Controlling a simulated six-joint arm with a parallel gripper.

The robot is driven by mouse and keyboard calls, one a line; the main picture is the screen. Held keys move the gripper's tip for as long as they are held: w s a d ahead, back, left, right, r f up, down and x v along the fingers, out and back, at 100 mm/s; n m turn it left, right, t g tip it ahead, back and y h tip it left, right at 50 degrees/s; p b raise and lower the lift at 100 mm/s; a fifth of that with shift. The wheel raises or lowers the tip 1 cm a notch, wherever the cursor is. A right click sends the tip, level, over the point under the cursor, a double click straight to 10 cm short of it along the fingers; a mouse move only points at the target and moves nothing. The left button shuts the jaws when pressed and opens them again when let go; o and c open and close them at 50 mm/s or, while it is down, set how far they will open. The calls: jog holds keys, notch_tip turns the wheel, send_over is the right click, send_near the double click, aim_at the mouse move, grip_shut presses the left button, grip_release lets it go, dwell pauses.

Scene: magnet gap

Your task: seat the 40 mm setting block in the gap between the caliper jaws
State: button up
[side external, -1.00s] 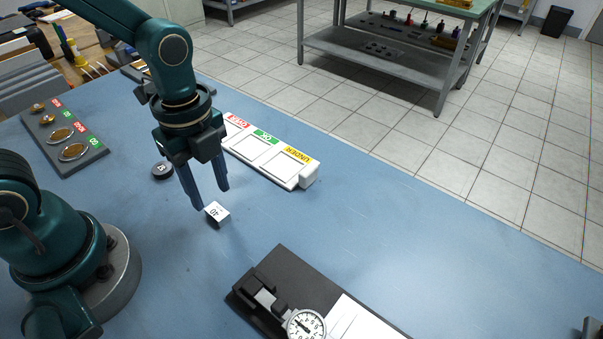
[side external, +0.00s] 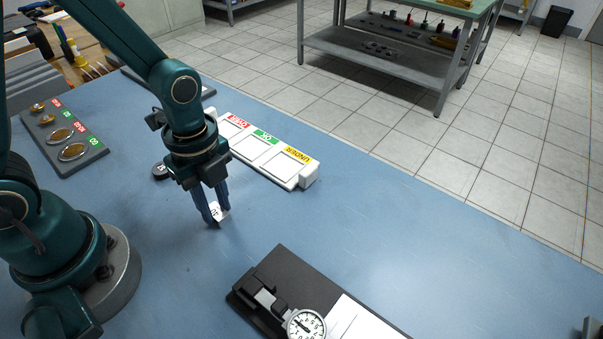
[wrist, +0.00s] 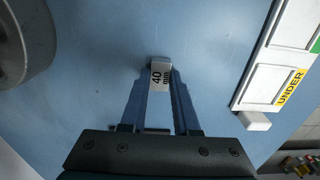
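I cannot tell whether the block is off the table. The caliper jaws (side external: 267,299) are on a dark base (side external: 285,262) at the lower middle, beside a round dial; the gap is small and partly hidden.
A white tray (side external: 247,151) with red, green and yellow labels lies behind my gripper. A black round piece (side external: 160,171) is left of it. A grey tray (side external: 88,158) of discs is at the far left. The blue table between block and caliper base is clear.

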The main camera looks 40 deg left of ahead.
grip_shut()
jog(key=shift+r, duration=2.5)
jog(key=shift+a, duration=0.1)
